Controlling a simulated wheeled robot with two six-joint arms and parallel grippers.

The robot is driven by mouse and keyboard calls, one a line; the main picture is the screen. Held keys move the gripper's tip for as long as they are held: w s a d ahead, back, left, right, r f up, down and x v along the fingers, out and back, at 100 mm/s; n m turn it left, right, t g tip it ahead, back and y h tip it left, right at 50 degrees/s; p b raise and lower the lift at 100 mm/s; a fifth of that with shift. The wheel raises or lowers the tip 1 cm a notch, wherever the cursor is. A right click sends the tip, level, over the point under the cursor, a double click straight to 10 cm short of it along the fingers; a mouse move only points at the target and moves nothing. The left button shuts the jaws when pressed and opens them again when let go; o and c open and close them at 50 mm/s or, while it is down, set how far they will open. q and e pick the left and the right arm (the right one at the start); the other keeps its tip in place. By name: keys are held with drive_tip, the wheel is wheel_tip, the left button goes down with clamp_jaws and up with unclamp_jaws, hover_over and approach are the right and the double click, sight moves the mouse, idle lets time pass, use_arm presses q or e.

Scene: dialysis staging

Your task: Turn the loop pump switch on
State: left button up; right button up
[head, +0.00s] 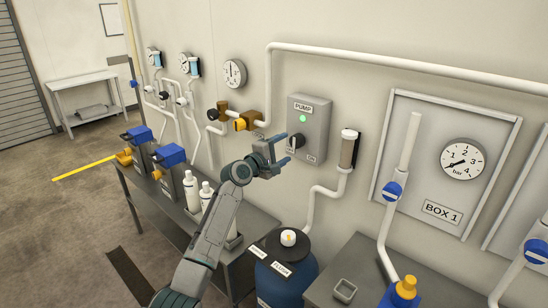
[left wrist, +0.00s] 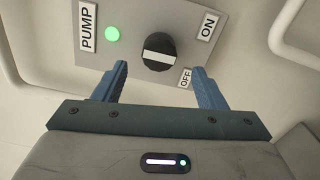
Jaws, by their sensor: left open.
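The pump switch box (head: 318,122) is a grey panel on the wall, labelled PUMP, with a lit green lamp (head: 303,118). Its black rotary knob (left wrist: 158,52) has a white bar; in the left wrist view the bar lies level, pointing neither straight at the ON label (left wrist: 208,27) nor at the OFF label (left wrist: 185,78). My left gripper (left wrist: 160,85) is open, its blue fingers spread to either side of the knob's line and short of it, with nothing between them. In the head view the left gripper (head: 286,150) is right by the knob and partly covers the box's lower left. My right gripper is not in view.
A wall pipe (head: 400,62) runs above the box. The BOX 1 panel (head: 396,105) with its gauge is to the right. A blue tank (head: 285,278) stands below, and a bench (head: 245,212) with white bottles (head: 206,194) is at lower left.

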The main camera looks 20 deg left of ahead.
use_arm(q)
drive_tip(key=shift+b+v, duration=0.4)
drive_tip(key=shift+v, duration=1.8)
